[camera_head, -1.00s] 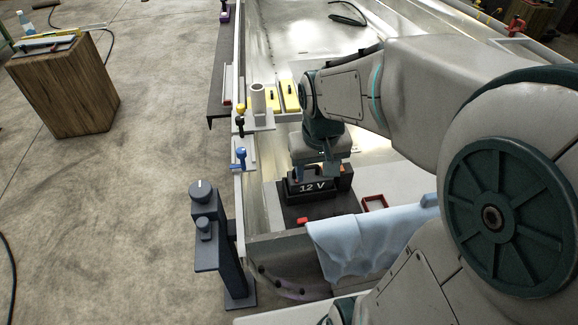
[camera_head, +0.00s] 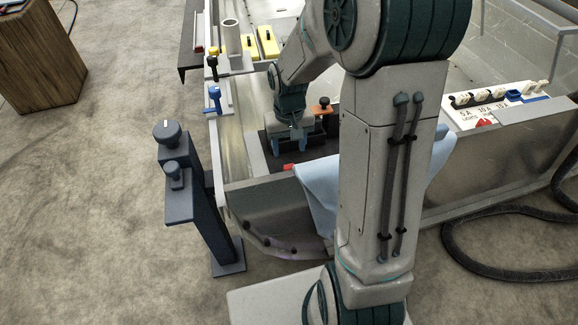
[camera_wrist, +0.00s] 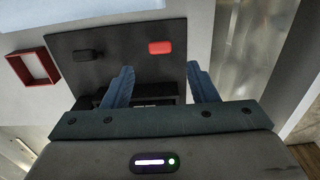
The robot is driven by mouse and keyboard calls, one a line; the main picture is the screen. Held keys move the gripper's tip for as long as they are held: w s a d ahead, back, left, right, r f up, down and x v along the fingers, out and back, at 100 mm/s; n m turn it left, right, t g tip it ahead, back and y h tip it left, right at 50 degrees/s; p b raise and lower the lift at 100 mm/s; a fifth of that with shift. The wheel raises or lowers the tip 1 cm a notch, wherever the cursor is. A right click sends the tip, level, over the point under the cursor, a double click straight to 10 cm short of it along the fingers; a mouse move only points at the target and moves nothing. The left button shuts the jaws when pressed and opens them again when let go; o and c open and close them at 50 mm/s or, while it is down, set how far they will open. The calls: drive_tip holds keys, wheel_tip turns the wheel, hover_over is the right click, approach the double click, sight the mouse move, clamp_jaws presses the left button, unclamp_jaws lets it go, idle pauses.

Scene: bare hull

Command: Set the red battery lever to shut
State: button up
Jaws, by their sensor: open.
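A small red block (camera_head: 288,167), which may be the red lever, lies on a black plate (camera_head: 318,148) inside the hull. In the wrist view the red block (camera_wrist: 160,47) lies flat on the plate (camera_wrist: 120,38), just beyond my fingertips, with a black block (camera_wrist: 88,55) to its left. My gripper (camera_head: 293,146) is open, its blue fingers pointing down to the plate. In the wrist view my gripper (camera_wrist: 160,68) has nothing visible held between its fingers. The black battery (camera_wrist: 158,90) is mostly hidden by my gripper. Whether my fingers touch anything is unclear.
An orange-brown piece (camera_head: 322,106) stands right of my gripper. A blue cloth (camera_head: 318,190) drapes over the hull's edge. A blue-handled valve (camera_head: 214,97) and a dark post (camera_head: 190,190) stand at left. A red frame (camera_wrist: 34,67) lies beside the plate. A switch panel (camera_head: 500,102) is at right.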

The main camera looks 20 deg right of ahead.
sight(289, 165)
wheel_tip(289, 165, down, 8)
drive_tip(key=shift+r+b, duration=0.1)
drive_tip(key=shift+b, duration=0.95)
clamp_jaws()
